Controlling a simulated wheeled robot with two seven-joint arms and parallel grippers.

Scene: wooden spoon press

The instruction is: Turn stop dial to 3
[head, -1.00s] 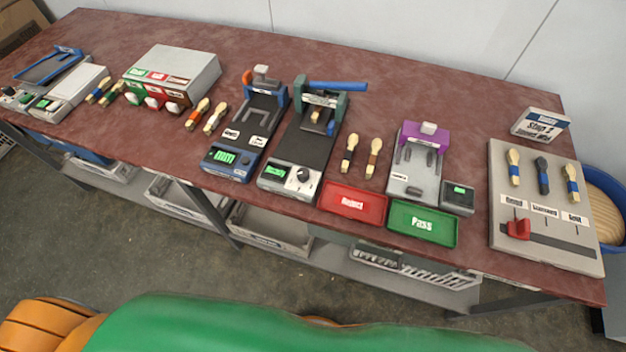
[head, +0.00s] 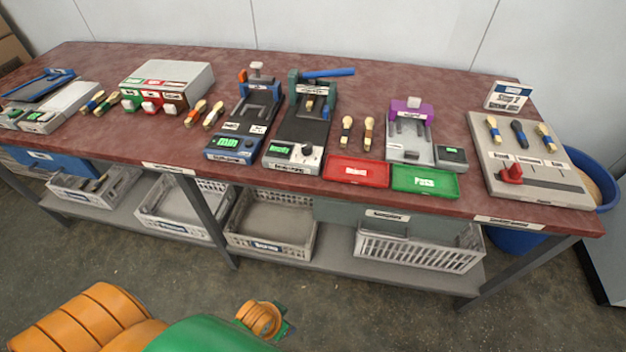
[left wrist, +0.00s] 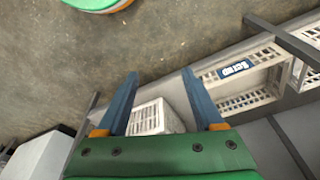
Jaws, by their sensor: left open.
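The stop dial (head: 306,150) is a small black knob on a pale face at the front of the press (head: 298,125) with the blue lever. A green display sits left of it. Its number marks are too small to read. My left gripper (left wrist: 159,73) is open and empty in the left wrist view, its two blue fingers apart over the floor and shelf area, away from the dial. In the head view my arm parts show at the bottom, well below the table edge. My right gripper is not in view.
A blue-based fixture (head: 245,120) stands close left of the press. Crates (head: 270,225) sit on the shelf below. The floor in front is clear.

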